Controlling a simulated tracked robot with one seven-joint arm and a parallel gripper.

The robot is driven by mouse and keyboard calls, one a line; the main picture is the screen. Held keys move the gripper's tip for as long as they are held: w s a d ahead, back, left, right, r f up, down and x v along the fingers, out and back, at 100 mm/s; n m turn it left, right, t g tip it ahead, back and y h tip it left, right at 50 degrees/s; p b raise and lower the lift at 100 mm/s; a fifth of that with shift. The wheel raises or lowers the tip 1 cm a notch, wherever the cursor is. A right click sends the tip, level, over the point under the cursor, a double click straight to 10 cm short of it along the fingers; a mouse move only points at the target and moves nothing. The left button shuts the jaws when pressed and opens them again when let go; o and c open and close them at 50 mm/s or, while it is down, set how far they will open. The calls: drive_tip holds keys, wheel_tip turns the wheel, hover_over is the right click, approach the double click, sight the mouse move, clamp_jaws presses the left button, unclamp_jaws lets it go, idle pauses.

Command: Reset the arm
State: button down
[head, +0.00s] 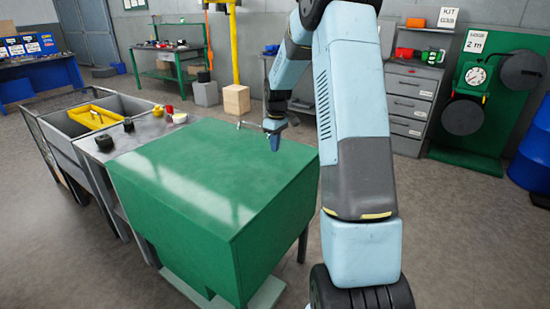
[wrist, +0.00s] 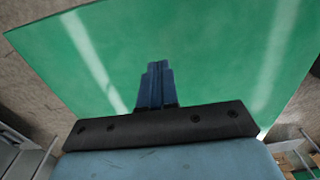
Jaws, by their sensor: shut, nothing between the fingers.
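My gripper (head: 275,142) is at the end of my light blue arm, above the far right part of a green box-like bench (head: 190,185). Its blue fingers are together with nothing between them. In the wrist view my gripper (wrist: 155,68) points at the bare green top (wrist: 215,60). The arm is raised and bent, and it hides part of the room behind it.
Left of the green bench stands a grey table (head: 140,140) with small black, red and yellow items. Beside it is a grey sink-like unit (head: 75,125) with a yellow tray (head: 94,116). A yellow post (head: 234,45), grey drawers (head: 412,100) and a green gauge panel (head: 470,125) stand behind.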

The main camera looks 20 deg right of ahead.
drive_tip(key=s+a+r+m+t, duration=0.1)
drive_tip(key=s+a+r, duration=0.2)
drive_tip(key=s+r, duration=0.35)
drive_tip(key=s+a+r+m+t+h, duration=0.1)
drive_tip(key=s+a+r, duration=0.2)
drive_tip(key=s+r, duration=0.3)
drive_tip(key=s+a+r+m+t, duration=0.1)
drive_tip(key=s+a+r, duration=0.2)
drive_tip(key=s+r, duration=0.35)
drive_tip(key=s+a+r+m+t, duration=0.1)
drive_tip(key=s+a, duration=0.1)
drive_tip(key=s, duration=0.8)
drive_tip(key=s+a+r+m+t, duration=0.1)
drive_tip(key=s+r+m, duration=0.1)
drive_tip(key=s, duration=0.8)
drive_tip(key=shift+a+m+t+y, duration=0.3)
drive_tip(key=shift+a, duration=0.1)
